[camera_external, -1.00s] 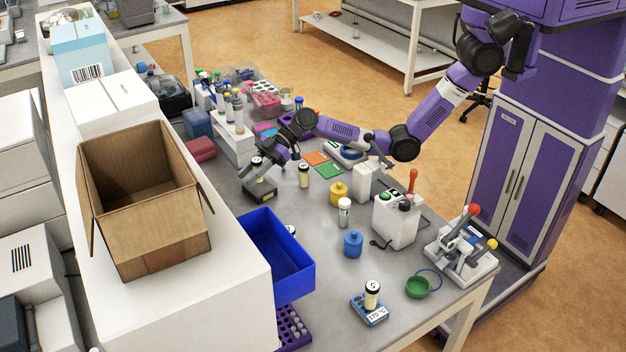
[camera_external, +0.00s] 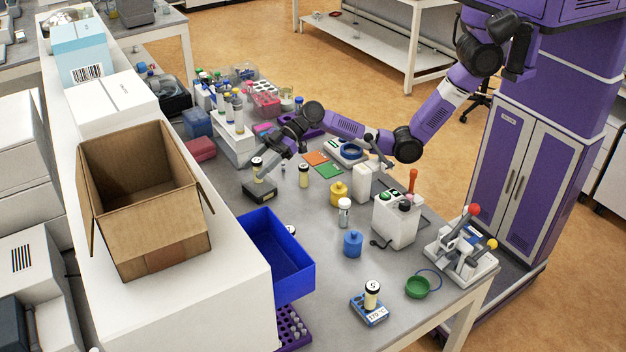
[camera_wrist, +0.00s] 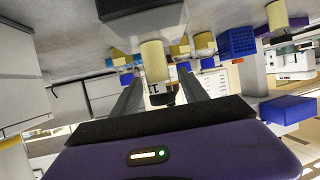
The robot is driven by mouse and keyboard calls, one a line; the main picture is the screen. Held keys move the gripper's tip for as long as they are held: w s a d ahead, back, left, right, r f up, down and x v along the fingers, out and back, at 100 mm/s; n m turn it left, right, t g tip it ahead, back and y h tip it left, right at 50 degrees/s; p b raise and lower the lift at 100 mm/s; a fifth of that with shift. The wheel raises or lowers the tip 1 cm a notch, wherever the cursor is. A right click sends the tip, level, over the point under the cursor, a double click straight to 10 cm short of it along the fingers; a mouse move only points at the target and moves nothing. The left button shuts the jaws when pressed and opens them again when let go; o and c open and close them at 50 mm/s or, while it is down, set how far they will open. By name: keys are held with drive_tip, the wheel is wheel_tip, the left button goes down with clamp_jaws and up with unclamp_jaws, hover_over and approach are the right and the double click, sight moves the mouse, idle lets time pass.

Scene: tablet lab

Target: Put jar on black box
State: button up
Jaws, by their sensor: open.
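A cream jar with a dark cap (camera_external: 257,164) stands upright on the black box (camera_external: 262,192) in the external view. In the wrist view, which is upside down, the jar (camera_wrist: 154,62) shows in the gap between my two fingers, with the black box (camera_wrist: 140,22) at the top edge. My gripper (camera_external: 268,170) is open, just right of the jar; its fingers (camera_wrist: 160,75) stand apart on either side of the jar in the wrist view. I cannot tell whether either finger touches it.
A similar jar (camera_external: 304,176) stands on the table to the right. Another jar (camera_external: 372,292) stands on a blue block (camera_external: 372,314) in front. A blue bin (camera_external: 290,272) is nearby. A white rack (camera_external: 234,145) with bottles stands behind.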

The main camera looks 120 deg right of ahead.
drive_tip(key=v, duration=0.9)
drive_tip(key=shift+b, duration=0.35)
